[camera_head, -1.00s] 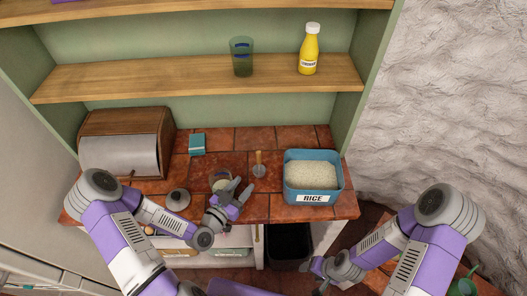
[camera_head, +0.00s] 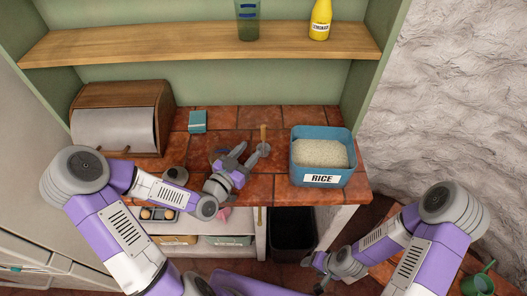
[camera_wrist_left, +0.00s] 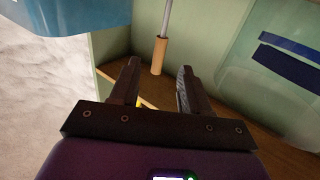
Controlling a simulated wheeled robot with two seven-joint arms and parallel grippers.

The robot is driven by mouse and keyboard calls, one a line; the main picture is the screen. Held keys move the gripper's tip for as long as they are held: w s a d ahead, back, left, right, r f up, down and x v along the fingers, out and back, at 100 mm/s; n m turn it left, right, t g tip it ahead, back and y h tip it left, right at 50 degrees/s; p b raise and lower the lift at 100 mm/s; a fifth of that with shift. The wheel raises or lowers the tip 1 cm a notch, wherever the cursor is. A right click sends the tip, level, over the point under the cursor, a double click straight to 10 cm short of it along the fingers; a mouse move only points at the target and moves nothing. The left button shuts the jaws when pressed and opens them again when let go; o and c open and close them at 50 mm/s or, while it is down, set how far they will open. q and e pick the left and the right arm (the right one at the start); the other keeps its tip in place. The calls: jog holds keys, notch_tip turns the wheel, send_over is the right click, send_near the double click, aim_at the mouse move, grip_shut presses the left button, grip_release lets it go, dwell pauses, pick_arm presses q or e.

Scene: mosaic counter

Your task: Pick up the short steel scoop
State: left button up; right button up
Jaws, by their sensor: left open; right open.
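The short steel scoop (camera_head: 264,137) is on the tiled counter, its wooden handle pointing up and its steel end low. In the left wrist view its wooden handle (camera_wrist_left: 159,57) shows just beyond and between the fingertips, with the thin steel shaft running to the top edge. My left gripper (camera_head: 246,158) is open just left of and in front of the scoop; in the wrist view its fingers (camera_wrist_left: 157,72) are apart with nothing gripped. I cannot tell whether they touch the scoop. My right gripper (camera_head: 321,274) is open, low and away from the counter.
A blue rice tub (camera_head: 321,163) stands close right of the scoop. A clear container with blue bands (camera_wrist_left: 293,60) is near the left gripper. A lid (camera_head: 175,175), a teal box (camera_head: 198,121) and a bread box (camera_head: 120,120) are to the left. A shelf (camera_head: 190,45) is above.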

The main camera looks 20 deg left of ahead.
aim_at(262, 137)
pick_arm(q)
jog(key=x, duration=0.3)
jog(key=shift+w+d+r+b, duration=0.1)
jog(key=shift+w+b, duration=0.15)
jog(key=shift+b, duration=0.05)
jog(key=x, duration=0.5)
jog(key=shift+w, duration=0.1)
grip_shut()
